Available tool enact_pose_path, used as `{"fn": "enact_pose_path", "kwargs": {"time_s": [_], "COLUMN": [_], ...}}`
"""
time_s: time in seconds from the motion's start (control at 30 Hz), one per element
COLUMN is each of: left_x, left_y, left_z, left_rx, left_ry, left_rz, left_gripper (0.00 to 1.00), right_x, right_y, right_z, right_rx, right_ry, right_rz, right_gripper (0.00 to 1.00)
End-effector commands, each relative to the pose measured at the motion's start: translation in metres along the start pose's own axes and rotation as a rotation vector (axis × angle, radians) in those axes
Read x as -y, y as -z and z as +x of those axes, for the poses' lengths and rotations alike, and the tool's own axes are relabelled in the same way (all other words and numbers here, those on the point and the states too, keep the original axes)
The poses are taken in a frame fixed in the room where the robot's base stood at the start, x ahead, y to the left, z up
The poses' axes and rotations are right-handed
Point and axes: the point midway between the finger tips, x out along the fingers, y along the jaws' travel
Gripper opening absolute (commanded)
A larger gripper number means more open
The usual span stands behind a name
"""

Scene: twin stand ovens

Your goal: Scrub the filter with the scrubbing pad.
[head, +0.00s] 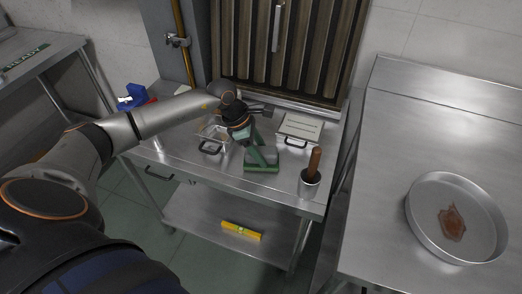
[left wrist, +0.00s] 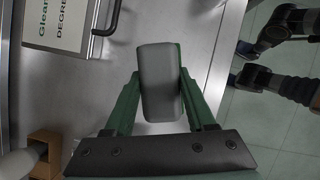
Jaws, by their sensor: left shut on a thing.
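The filter (head: 240,45) is a tall dark panel with upright slats and a metal handle, standing behind the steel table in the head view. My left gripper (head: 258,153) is over the table in front of it, with green fingers. It is shut on the scrubbing pad (head: 262,168), a block that looks green in the head view. In the left wrist view the pad (left wrist: 158,80) shows a grey face and a green edge between the fingers. The pad is apart from the filter. Whether it touches the tabletop is unclear. My right gripper is not seen.
A clear tray (head: 213,132) and a pale lettered tray (head: 300,127), both with black handles, flank the gripper. A metal cup (head: 309,187) with a wooden handle stands front right. A yellow level (head: 241,231) lies below. A round pan (head: 418,218) sits on the right counter.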

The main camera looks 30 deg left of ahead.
Motion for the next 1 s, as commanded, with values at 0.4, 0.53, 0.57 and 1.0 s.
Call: {"fn": "enact_pose_path", "kwargs": {"time_s": [0.4,0.53,0.57,1.0], "left_x": [0.000,0.000,0.000,-0.001], "left_y": [0.000,0.000,0.000,0.001], "left_z": [0.000,0.000,0.000,-0.063], "left_rx": [0.000,0.000,0.000,-0.001], "left_ry": [0.000,0.000,0.000,-0.005], "left_rz": [0.000,0.000,0.000,0.001], "left_gripper": [0.91,0.91,0.91,0.91], "right_x": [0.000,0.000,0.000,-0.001], "right_y": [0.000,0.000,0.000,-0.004], "right_z": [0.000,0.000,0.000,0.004], "right_rx": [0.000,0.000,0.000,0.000], "right_ry": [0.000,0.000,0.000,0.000], "right_rz": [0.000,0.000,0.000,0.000], "right_gripper": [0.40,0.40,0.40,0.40]}}
